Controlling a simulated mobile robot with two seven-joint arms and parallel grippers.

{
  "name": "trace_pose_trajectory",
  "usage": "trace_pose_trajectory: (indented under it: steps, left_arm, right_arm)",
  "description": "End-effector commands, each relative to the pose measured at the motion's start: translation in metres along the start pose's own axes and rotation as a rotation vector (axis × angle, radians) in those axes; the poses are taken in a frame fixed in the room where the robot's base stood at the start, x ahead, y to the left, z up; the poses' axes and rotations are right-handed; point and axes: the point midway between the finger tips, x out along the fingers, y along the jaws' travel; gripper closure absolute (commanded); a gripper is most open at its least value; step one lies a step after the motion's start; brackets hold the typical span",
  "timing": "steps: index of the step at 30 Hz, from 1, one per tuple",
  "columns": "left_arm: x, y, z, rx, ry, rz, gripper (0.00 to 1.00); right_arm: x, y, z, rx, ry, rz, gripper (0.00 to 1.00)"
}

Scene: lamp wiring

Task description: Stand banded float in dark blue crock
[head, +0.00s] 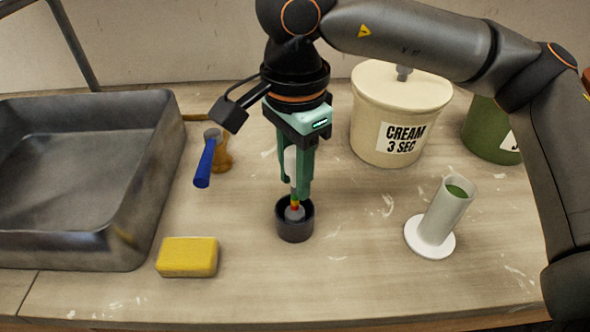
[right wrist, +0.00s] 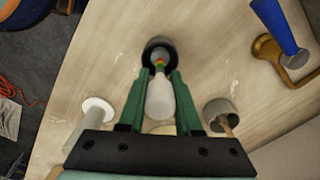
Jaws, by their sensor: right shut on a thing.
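The banded float (head: 294,187) has a pale white body, green, yellow and red bands, and a grey lower end. It hangs upright between the fingers of my right gripper (head: 297,180), which is shut on it. Its grey end is within the mouth of a small dark crock (head: 295,228), which looks nearly black. I cannot tell if it touches the bottom. In the right wrist view the float (right wrist: 160,97) lies between my right gripper's fingers (right wrist: 159,78), pointing into the crock (right wrist: 153,45). My left gripper is not in view.
A grey basin (head: 150,205) stands left, with a yellow sponge (head: 188,257) and blue lever (head: 205,162) beside it. A white cylinder (head: 442,215) stands right. A cream crock (head: 385,110) and green crock (head: 487,130) stand behind. The wrist view shows a grey cup (right wrist: 217,107). The front middle is clear.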

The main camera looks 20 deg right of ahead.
Motion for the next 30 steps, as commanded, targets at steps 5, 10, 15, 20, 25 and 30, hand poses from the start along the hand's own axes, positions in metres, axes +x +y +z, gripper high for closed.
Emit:
trace_pose_trajectory:
  steps: [5,10,15,20,25,30]
  left_arm:
    - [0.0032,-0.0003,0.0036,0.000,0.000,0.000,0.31]
    - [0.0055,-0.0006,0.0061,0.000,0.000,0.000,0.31]
    - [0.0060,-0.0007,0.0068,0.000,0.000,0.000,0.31]
    - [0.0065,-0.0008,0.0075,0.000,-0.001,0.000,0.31]
    - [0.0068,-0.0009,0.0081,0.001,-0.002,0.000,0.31]
    - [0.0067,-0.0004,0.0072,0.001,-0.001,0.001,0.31]
  right_arm:
    - [0.0048,0.0000,0.0001,0.000,0.000,0.000,1.00]
    - [0.0082,0.0000,0.0001,0.000,0.000,0.000,1.00]
    - [0.0085,0.0000,0.0001,0.000,0.000,0.000,0.58]
    - [0.0088,0.0000,0.0001,0.000,0.000,0.000,0.41]
    - [0.0090,0.0000,0.0001,0.000,0.000,0.000,0.32]
    - [0.0092,0.0000,0.0001,0.000,0.000,0.000,0.32]
